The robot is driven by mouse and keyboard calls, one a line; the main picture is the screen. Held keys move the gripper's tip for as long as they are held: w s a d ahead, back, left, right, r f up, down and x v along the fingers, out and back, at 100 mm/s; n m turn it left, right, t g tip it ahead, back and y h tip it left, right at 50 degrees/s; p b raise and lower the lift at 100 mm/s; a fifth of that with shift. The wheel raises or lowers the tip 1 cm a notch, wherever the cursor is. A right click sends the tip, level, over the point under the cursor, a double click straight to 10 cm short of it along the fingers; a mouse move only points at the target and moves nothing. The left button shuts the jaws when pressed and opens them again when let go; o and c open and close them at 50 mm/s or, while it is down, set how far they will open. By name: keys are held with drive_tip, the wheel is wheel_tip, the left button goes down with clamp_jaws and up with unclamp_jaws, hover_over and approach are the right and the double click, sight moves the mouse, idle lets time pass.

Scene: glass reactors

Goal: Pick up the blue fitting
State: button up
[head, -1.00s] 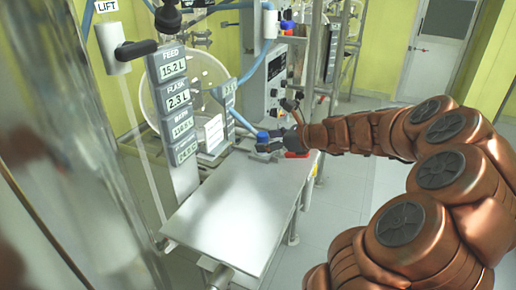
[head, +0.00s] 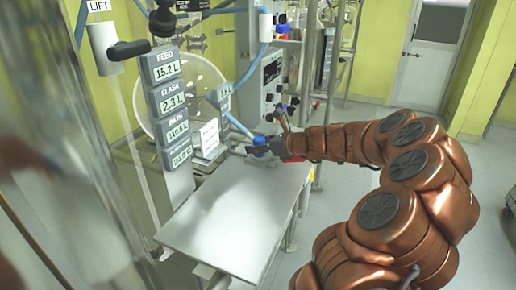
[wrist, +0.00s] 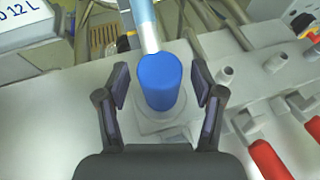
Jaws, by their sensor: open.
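The blue fitting (wrist: 159,82) is a short blue cylinder with a pale blue hose at its upper end in the wrist view. It sits over a grey block on the metal bench. My gripper (wrist: 161,84) is open, with one dark finger on each side of the fitting and a visible gap at both sides. In the head view the fitting (head: 260,141) is a small blue spot at the far end of the bench, and my gripper (head: 270,147) is right at it. The fingers are too small there to make out.
The metal bench (head: 235,215) is bare towards the front. Red-handled valves (wrist: 268,158) and grey fittings lie right of my gripper. Readout boxes (head: 172,100) and a clear round vessel stand left. The blue hose (head: 238,125) runs down to the fitting. A metal frame stands behind.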

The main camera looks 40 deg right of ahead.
drive_tip(key=shift+w, duration=0.2)
drive_tip(key=shift+c, duration=0.2)
clamp_jaws()
idle(0.4)
